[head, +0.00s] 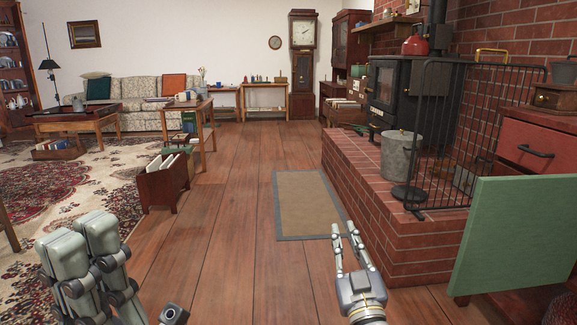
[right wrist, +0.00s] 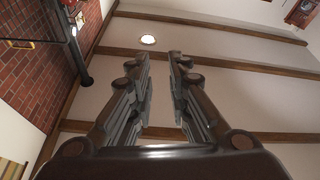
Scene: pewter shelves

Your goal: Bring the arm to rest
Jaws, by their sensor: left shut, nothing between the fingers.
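My left gripper (head: 82,243) is at the lower left of the head view, pointing up, with its two thick grey fingers together and nothing between them. My right gripper (head: 344,232) is low and right of centre in the head view, over the wooden floor near the brick hearth. In the right wrist view its two fingers (right wrist: 161,58) stand apart with an empty gap, pointing up at the ceiling. Neither gripper touches anything that I can see.
The brick hearth (head: 400,235) with a stove (head: 395,95), a metal bucket (head: 400,155) and a black fire screen (head: 450,130) is on the right. A green panel (head: 515,235) juts out at lower right. A dark red rack (head: 163,187) stands left. The floor (head: 235,210) between is clear.

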